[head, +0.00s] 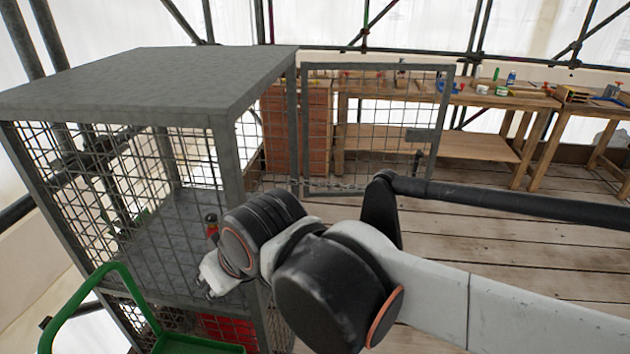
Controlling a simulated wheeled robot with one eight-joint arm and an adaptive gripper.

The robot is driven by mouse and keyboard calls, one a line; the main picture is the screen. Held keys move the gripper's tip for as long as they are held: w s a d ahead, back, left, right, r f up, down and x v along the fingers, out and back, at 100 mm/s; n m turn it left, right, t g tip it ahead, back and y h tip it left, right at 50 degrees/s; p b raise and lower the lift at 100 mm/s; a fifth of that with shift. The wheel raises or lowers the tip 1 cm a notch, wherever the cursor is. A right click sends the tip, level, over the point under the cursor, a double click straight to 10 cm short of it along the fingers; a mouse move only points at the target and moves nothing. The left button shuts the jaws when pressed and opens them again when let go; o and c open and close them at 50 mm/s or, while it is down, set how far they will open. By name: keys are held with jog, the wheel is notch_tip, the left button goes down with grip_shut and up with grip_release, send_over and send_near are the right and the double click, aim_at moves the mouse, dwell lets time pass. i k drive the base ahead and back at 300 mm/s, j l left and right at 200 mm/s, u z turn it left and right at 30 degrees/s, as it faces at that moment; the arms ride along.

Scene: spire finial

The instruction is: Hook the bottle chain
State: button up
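A grey mesh cage (180,85) with a flat solid top stands at the left, and its mesh door (435,120) is swung open to the right. A small red bottle-like thing with a dark top (212,226) shows inside the cage, just behind my wrist; its lower part is hidden. My arm reaches in from the right to the cage's open side. My gripper (206,291) is at the cage's front opening, below and slightly left of the red thing. Its fingers are small and partly hidden, so I cannot tell whether they are open. I cannot make out a bottle chain clearly.
A green tubular-framed cart (125,275) stands at the cage's lower left. A red object (222,330) sits in the cage's lower part. Wooden workbenches (470,148) with tools and a brick stack (310,120) stand behind. Plank floor is clear at right.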

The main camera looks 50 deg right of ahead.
aim_at(317, 184)
jog(key=l+u, duration=0.4)
jog(key=l, duration=0.15)
jog(key=k+l+u, duration=0.15)
jog(key=l+u, duration=0.25)
jog(key=l, duration=0.15)
jog(key=k+l, duration=0.1)
jog(key=l, duration=0.3)
jog(key=k+l+u, duration=0.1)
jog(key=l, duration=0.25)
jog(key=k+l, duration=0.15)
jog(key=l, duration=0.25)
jog(key=k+l, duration=0.1)
jog(key=l, duration=0.25)
jog(key=k+l+u, duration=0.1)
jog(key=l, duration=0.3)
jog(key=k+l, duration=0.2)
jog(key=l, duration=0.15)
jog(key=k+l, duration=0.1)
jog(key=l, duration=0.25)
jog(key=k+l+u, duration=0.1)
jog(key=l, duration=0.3)
jog(key=k+l, duration=0.35)
